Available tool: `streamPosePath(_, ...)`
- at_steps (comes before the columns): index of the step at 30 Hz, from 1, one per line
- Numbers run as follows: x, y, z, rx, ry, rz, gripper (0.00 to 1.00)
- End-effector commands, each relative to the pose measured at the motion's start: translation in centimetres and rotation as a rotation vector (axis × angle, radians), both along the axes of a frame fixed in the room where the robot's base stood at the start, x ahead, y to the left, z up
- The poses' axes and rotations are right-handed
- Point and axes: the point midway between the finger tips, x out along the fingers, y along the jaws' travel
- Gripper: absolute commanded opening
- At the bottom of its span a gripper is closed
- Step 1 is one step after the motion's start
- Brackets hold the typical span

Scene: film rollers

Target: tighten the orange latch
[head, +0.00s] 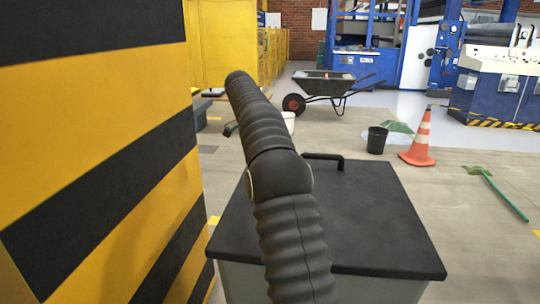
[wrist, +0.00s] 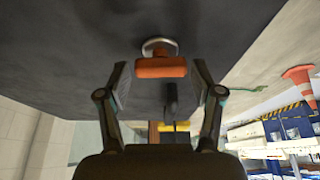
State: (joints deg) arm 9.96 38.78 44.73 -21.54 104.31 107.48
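The orange latch (wrist: 160,67) shows in the wrist view as a short orange bar, with a pale metal loop (wrist: 159,43) behind it on a dark grey surface (wrist: 60,60). My gripper (wrist: 160,82) is open, with one finger to either side of the latch. A gap shows between the bar and each finger, and neither finger visibly touches it. I cannot tell how tight the latch is. The head view shows my dark ribbed arm, but the gripper and the latch are out of sight there.
In the head view, a yellow-and-black striped wall (head: 100,130) stands close at left. A dark-topped cabinet (head: 370,225) with a black handle is below my arm. A wheelbarrow (head: 325,84), black bucket (head: 377,140) and orange cone (head: 420,140) stand beyond.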

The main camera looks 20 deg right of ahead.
Motion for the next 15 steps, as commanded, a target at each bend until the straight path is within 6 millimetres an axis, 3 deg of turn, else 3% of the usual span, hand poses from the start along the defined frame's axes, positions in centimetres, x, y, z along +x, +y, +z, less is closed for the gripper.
streamPosePath(15,-0.02,0.06,0.1,-0.001,-0.003,0.061,0.81)
